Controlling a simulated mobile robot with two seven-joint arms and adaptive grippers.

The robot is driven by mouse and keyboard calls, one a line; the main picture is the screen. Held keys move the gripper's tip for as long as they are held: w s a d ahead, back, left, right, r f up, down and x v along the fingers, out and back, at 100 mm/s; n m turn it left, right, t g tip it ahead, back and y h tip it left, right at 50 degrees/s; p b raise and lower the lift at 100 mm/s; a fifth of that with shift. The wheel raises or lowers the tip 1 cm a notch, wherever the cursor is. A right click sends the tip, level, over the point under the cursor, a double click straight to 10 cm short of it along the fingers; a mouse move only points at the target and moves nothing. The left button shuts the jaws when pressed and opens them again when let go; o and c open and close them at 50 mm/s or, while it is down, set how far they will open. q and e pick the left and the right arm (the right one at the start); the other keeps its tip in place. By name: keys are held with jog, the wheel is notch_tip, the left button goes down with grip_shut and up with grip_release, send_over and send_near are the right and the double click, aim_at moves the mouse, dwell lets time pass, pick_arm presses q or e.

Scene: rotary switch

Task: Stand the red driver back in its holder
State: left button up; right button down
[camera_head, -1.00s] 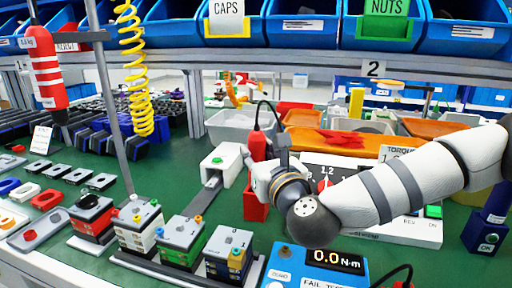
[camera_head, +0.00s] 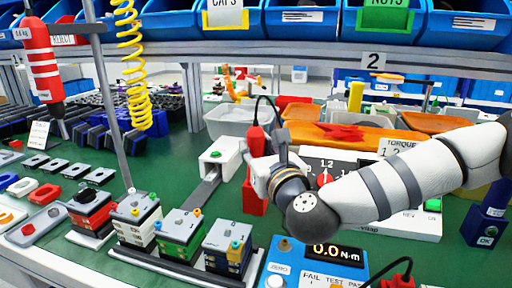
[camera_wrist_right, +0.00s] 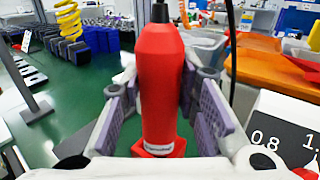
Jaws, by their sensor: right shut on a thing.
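The red driver (camera_head: 256,140) stands upright, with a black cable from its top. My right gripper (camera_head: 262,172) is shut on it, and the pads sit on both sides of its body in the wrist view (camera_wrist_right: 160,85). The red holder (camera_head: 253,200) is directly below, partly hidden by my gripper. A red square-edged part shows under the driver's lower end in the wrist view. I cannot tell how deep the driver sits in the holder. My left gripper is not in view.
A white box with a green button (camera_head: 216,156) stands left of the holder. Switch blocks (camera_head: 180,228) stand in front left. A blue torque tester (camera_head: 308,262) is in front. A torque panel (camera_head: 320,165) stands behind my right wrist. A red striped tool (camera_head: 42,60) hangs at left.

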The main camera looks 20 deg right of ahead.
jog(key=shift+f, duration=0.1)
jog(key=c, duration=1.2)
grip_release()
jog(key=shift+o, duration=0.2)
jog(key=shift+f, duration=0.1)
jog(key=s, duration=0.7)
jog(key=shift+s, duration=0.25)
